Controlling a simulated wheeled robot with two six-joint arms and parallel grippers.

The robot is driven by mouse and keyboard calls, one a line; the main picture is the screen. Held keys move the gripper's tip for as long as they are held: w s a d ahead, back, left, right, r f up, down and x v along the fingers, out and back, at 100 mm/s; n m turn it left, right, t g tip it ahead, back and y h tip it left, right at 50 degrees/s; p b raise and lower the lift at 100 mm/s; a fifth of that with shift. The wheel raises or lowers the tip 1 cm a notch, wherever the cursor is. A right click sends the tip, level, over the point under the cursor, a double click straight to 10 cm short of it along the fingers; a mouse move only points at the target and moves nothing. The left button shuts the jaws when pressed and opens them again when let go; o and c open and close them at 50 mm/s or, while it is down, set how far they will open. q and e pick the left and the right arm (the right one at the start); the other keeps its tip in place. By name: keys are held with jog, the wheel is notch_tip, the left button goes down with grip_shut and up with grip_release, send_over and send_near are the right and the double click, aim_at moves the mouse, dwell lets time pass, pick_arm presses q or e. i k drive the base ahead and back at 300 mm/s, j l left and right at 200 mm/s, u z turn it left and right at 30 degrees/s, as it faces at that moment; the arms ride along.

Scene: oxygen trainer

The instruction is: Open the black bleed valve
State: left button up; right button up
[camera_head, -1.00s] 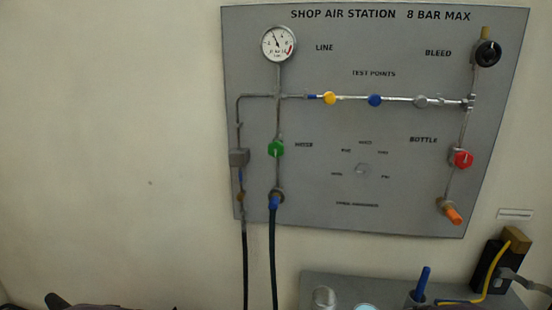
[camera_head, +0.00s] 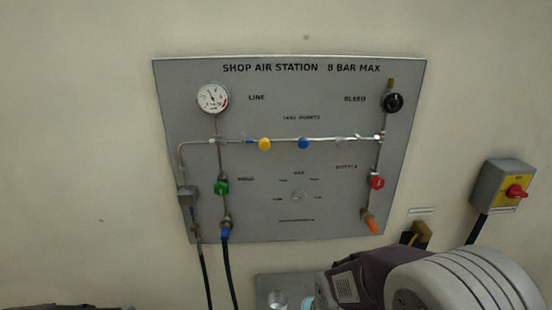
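The black bleed valve (camera_head: 393,103) is a round knob at the upper right of the grey panel (camera_head: 330,215), beside the word BLEED. A brass fitting sticks up just above it. Nothing touches the knob. Which way it is turned is too small to tell. A large part of my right arm shows at the lower right, below the panel, but its gripper fingers are not in view. Only a sliver of my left arm shows at the bottom left edge, and its gripper is not in view.
The panel also bears a gauge (camera_head: 213,99), a green knob (camera_head: 221,188), a red knob (camera_head: 377,182) and an orange-tipped fitting (camera_head: 371,225). A red switch on a box (camera_head: 503,185) is on the wall at right. A grey shelf (camera_head: 265,283) stands below. The wall at left is bare.

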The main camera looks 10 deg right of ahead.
aim_at(392, 102)
jog(key=l+z, duration=0.1)
jog(key=z, duration=1.15)
